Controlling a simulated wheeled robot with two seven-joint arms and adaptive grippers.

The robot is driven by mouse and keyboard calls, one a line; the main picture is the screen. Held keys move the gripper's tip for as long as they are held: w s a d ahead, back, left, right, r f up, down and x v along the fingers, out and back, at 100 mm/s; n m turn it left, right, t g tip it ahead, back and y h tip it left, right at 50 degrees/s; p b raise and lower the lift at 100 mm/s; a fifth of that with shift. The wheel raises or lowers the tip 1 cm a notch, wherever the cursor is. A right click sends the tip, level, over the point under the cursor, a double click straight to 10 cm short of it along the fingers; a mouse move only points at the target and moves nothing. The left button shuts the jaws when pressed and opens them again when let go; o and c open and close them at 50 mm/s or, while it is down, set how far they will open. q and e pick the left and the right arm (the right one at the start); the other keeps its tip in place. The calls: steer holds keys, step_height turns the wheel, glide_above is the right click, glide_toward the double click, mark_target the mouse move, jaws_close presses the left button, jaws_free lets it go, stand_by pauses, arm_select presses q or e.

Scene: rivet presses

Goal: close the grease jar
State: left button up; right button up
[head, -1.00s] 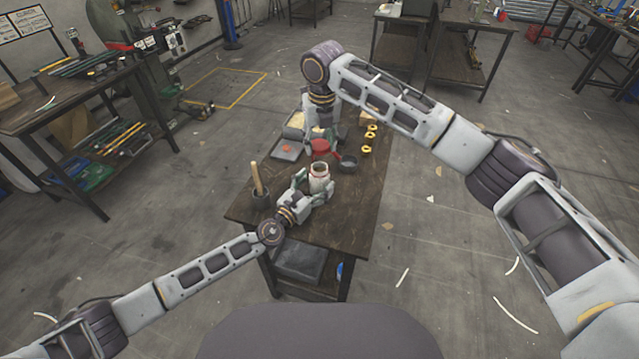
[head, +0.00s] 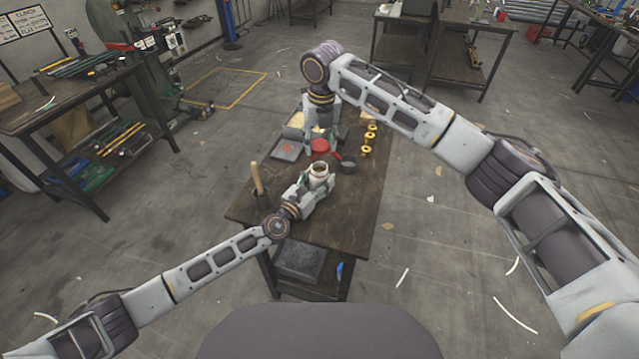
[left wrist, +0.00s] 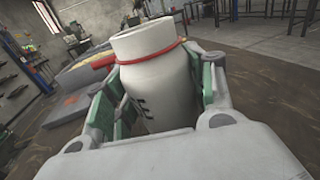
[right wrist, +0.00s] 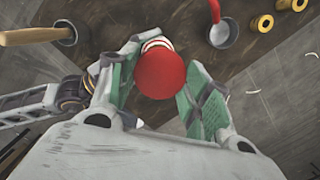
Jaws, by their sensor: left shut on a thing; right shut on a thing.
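The grease jar (head: 319,169) is white with a red band near its neck, and its top is uncovered. It stands between the fingers of my left gripper (head: 313,182), which is shut on its body. In the left wrist view the jar (left wrist: 152,75) leans slightly, with dark lettering partly hidden. My right gripper (head: 320,144) is shut on the round red lid (head: 320,147). In the right wrist view the lid (right wrist: 160,75) sits between the green finger pads and covers part of the jar (right wrist: 156,44). The lid is apart from the jar.
A dark cup with a wooden handle (head: 257,182) stands at the table's left edge. A small dark pan with a red handle (head: 348,164) and several brass rings (head: 368,139) lie right of the jar. A grey tray (head: 286,151) is behind left. The table's front right (head: 350,215) is clear.

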arm_select(q)
steer(key=c, duration=0.5)
steer(key=shift+c, duration=0.2)
arm_select(e)
steer(key=shift+f, duration=2.5)
steer(key=shift+f, duration=0.1)
steer(key=shift+f, duration=0.8)
steer(key=shift+f, duration=0.55)
arm_select(q)
jaws_close()
